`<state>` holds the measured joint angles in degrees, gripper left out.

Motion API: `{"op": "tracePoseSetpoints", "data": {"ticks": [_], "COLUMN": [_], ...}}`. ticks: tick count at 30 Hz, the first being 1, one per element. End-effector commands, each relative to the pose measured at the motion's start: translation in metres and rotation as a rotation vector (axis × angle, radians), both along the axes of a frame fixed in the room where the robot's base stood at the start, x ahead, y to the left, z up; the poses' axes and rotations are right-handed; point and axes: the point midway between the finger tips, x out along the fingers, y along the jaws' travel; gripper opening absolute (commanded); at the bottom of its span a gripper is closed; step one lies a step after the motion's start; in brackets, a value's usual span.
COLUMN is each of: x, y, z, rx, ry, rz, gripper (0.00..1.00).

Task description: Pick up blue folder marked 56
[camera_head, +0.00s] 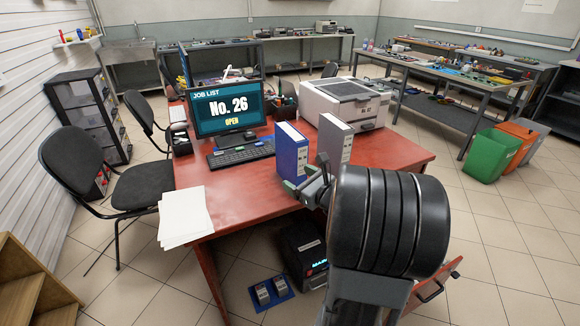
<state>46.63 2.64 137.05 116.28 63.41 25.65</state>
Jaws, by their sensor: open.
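A blue folder (288,151) stands upright on the red desk (250,196), right of the keyboard. No number can be read on it from here. A grey folder (337,141) stands upright just to its right. My gripper (304,181) is open, at the near lower edge of the blue folder, with one finger by the folder's base. I cannot tell whether it touches the folder. My own arm hides part of the desk's right side.
A monitor (228,108) reading "No. 26 OPEN", a keyboard (240,151) and a printer (345,101) stand behind and beside the folders. White papers (184,216) lie at the desk's left edge. A black chair (110,175) is at left.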

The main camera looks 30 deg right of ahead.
Motion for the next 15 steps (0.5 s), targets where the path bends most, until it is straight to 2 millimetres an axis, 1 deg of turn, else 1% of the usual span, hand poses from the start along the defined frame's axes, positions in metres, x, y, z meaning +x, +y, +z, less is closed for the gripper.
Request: {"op": "tracePoseSetpoints", "data": {"ticks": [1, 3, 6, 8, 15], "x": [-0.003, -0.006, -0.007, -0.002, 0.039], "y": [-0.018, -0.037, -0.054, -0.06, -0.068], "z": [-0.008, -0.01, -0.013, -0.013, -0.013], "rx": [0.048, 0.103, 0.152, 0.166, 0.178], "ry": [-0.018, -0.044, -0.07, -0.08, -0.084], "rz": [-0.066, -0.14, -0.206, -0.226, -0.239], "gripper": [0.78, 0.78, 0.78, 0.78, 0.78]}}
